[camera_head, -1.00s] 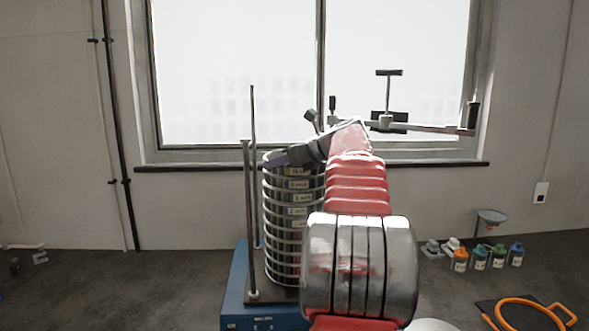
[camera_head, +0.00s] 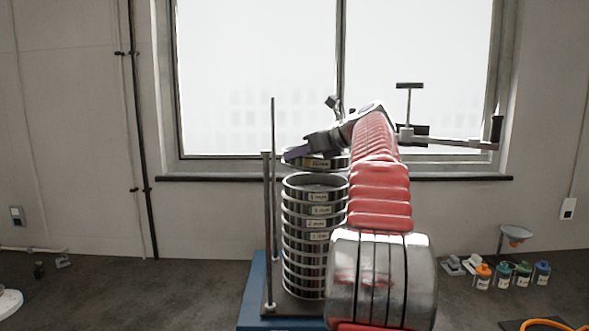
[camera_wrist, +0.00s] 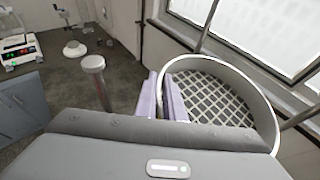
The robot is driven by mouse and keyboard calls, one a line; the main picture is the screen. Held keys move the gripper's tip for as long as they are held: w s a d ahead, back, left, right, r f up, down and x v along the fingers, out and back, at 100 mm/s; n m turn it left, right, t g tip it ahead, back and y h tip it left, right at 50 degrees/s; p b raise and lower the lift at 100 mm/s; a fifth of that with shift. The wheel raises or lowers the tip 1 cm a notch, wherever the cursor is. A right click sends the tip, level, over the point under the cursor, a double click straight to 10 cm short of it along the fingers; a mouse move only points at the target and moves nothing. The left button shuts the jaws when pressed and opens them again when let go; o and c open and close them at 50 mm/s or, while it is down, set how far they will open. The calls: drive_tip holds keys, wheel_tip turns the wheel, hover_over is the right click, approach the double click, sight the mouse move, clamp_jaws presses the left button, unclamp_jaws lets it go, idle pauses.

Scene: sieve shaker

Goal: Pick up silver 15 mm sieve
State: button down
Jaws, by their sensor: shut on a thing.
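The silver sieve (camera_head: 323,163) is held above the stack, with a clear gap below it. A small label shows on its side in the head view, too small to read. In the wrist view the sieve (camera_wrist: 262,84) shows its round rim and coarse mesh. My gripper (camera_head: 290,156) is shut on the left part of its rim; in the wrist view the two purple fingers (camera_wrist: 163,88) clamp the rim. The stack of silver sieves (camera_head: 304,245) stands upright on the blue shaker base (camera_head: 258,285). My arm covers the stack's right side.
Shaker rods (camera_head: 267,230) rise left of the stack; one rod (camera_wrist: 95,75) stands near the fingers in the wrist view. The clamp arm (camera_head: 450,140) is swung to the right. Several small bottles (camera_head: 503,274) and a funnel (camera_head: 515,235) stand at right. A balance (camera_wrist: 18,50) is at left.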

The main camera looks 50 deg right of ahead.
drive_tip(key=shift+r, duration=1.9)
